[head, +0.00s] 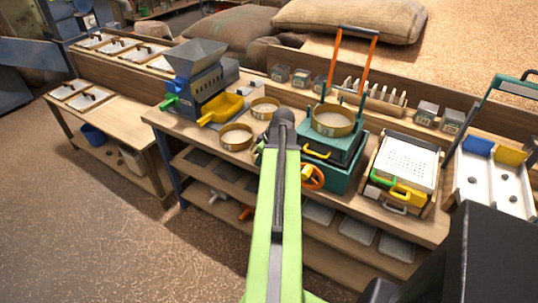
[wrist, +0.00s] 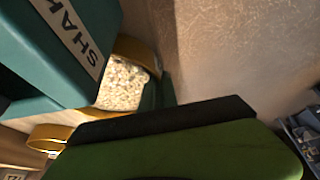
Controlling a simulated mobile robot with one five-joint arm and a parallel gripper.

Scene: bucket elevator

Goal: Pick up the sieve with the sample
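A round brass-rimmed sieve (head: 333,122) sits on top of the teal shaker (head: 345,178), between its upright posts. Two similar sieves stand on the bench left of the shaker, one nearer (head: 236,138) and one farther (head: 264,108). All look pale inside. In the wrist view, a brass-rimmed sieve with pale grain (wrist: 122,85) shows beside a teal box lettered "SHAK" (wrist: 75,35); I cannot tell which sieve it is. My gripper (wrist: 165,125) shows there as a green finger with a black pad, apparently in front of the sieve. Its opening is hidden. My arm hides it in the head view.
A grey-blue hopper machine (head: 195,75) with a yellow tray (head: 222,107) stands at the left. Jars and a rack line the back edge.

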